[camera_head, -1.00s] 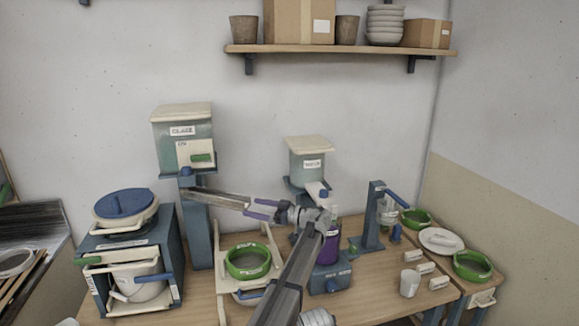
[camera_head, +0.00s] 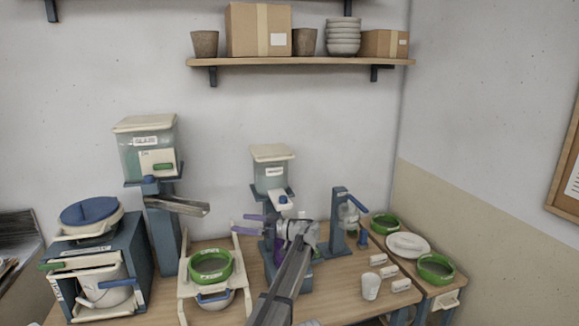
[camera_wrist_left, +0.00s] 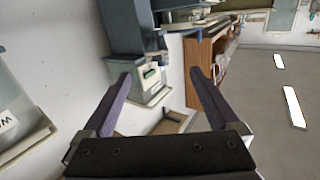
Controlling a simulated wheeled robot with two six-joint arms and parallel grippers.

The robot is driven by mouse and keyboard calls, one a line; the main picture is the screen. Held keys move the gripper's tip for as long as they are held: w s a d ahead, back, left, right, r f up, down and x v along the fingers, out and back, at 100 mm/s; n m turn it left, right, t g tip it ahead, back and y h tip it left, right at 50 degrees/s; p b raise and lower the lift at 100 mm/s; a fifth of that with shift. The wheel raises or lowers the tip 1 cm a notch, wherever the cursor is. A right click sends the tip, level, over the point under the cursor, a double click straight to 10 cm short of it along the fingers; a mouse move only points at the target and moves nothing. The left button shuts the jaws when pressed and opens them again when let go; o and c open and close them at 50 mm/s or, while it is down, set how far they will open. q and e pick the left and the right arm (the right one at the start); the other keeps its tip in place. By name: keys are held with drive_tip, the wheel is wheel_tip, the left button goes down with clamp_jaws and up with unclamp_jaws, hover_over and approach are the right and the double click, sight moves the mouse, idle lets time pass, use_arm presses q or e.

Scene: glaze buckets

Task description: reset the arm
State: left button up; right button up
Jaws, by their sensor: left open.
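My left gripper (camera_head: 240,224) is open and empty, with its purple fingers pointing left in the head view. It is above the bench, in front of the middle dispenser (camera_head: 271,176) and to the right of the metal chute (camera_head: 180,206) of the tall glaze dispenser. In the head view a gap shows between the fingertips and the chute's end. My wrist and forearm partly hide a purple bottle behind them. In the left wrist view the two fingers (camera_wrist_left: 160,75) are spread wide, with nothing between them. My right gripper is not in view.
A green-rimmed sieve (camera_head: 210,266) sits on a cream stand over a bowl. A blue cabinet (camera_head: 137,255) with a white bucket stands left. A white cup (camera_head: 371,287), white plate (camera_head: 408,246) and green ring (camera_head: 436,268) are right. The shelf (camera_head: 300,61) is high above.

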use_arm(q)
drive_tip(key=s+a+f+m+g+h, duration=0.2)
drive_tip(key=s+a+f+m+h, duration=0.25)
drive_tip(key=s+f, duration=0.55)
drive_tip(key=s+a+f+m+g+h, duration=0.2)
drive_tip(key=s+a+f+m+h, duration=0.4)
drive_tip(key=s, duration=0.8)
drive_tip(key=s+d+f+m+h, duration=0.2)
drive_tip(key=s+d+f+h, duration=0.15)
drive_tip(key=s, duration=0.45)
drive_tip(key=s+d+f+m+h, duration=0.2)
drive_tip(key=s+d+h, duration=0.15)
drive_tip(key=s, duration=0.35)
drive_tip(key=s+d+m+g+y, duration=0.1)
drive_tip(key=s+d, duration=0.4)
drive_tip(key=d, duration=0.6)
drive_tip(key=shift+d+r+m+y, duration=0.2)
drive_tip(key=shift+m+y, duration=0.25)
drive_tip(key=shift+m, duration=0.7)
drive_tip(key=shift+s, duration=0.1)
